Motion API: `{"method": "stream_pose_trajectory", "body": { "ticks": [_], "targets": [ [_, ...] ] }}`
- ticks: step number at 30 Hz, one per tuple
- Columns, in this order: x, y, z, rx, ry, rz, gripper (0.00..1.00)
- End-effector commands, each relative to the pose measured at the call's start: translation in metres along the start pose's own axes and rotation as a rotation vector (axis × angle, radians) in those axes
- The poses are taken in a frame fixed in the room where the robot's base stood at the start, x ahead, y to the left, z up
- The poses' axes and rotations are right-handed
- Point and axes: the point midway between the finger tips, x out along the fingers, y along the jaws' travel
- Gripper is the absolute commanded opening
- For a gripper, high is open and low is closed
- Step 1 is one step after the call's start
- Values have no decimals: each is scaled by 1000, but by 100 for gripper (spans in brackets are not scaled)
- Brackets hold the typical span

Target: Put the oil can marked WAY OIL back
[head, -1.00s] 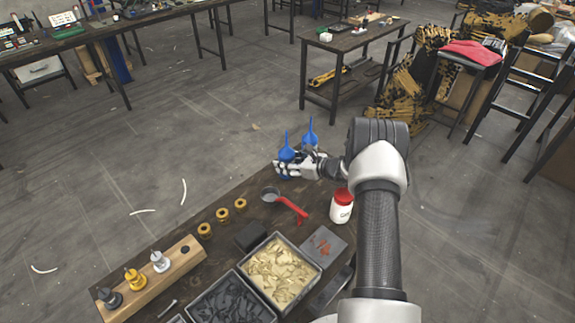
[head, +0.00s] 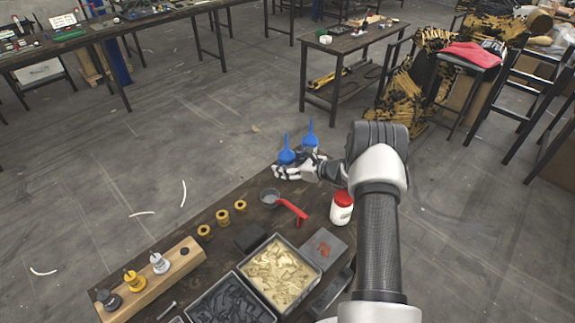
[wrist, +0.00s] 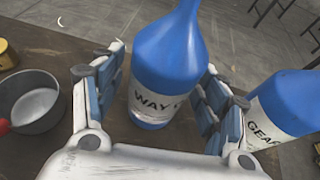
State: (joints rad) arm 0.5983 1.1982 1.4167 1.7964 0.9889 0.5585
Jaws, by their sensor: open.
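The blue oil can marked WAY OIL (wrist: 165,68) stands upright on the wooden bench, with a white label and a tapering spout. It also shows in the head view (head: 286,153), partly hidden behind my gripper. My gripper (wrist: 160,95) is open around the can, one finger on each side, with a visible gap on the left. In the head view my gripper (head: 291,172) is low at the far end of the bench. A second blue can (wrist: 290,105), its label starting with GEAR, stands just right of the right finger; in the head view it (head: 310,138) is behind.
A white jar with a red lid (head: 342,207) is near my arm.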

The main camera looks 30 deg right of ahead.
Motion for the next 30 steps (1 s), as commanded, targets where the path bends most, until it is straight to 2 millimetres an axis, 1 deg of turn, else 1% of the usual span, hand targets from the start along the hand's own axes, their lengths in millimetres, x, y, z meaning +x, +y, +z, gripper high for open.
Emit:
{"method": "stream_pose_trajectory", "body": {
  "ticks": [3, 5, 8, 15, 18, 21, 24, 26, 28, 29, 30],
  "targets": [
    [-2, 0, 4, 0, 0, 0, 67],
    [-10, -1, 4, 1, 1, -2, 67],
    [-28, -2, 5, 3, 1, -4, 67],
    [-82, -1, 5, 3, 1, -3, 67],
    [-99, -1, 5, 2, -1, -3, 67],
    [-111, -1, 4, 1, 0, -1, 67],
    [-119, 0, 4, -1, 0, 0, 67],
    [-120, 2, 9, -15, 2, 9, 67],
    [-120, 10, 20, -50, 9, 34, 67],
    [-120, 16, 29, -78, 14, 52, 67],
    [-119, 26, 43, -125, 22, 83, 67]
  ]
}}
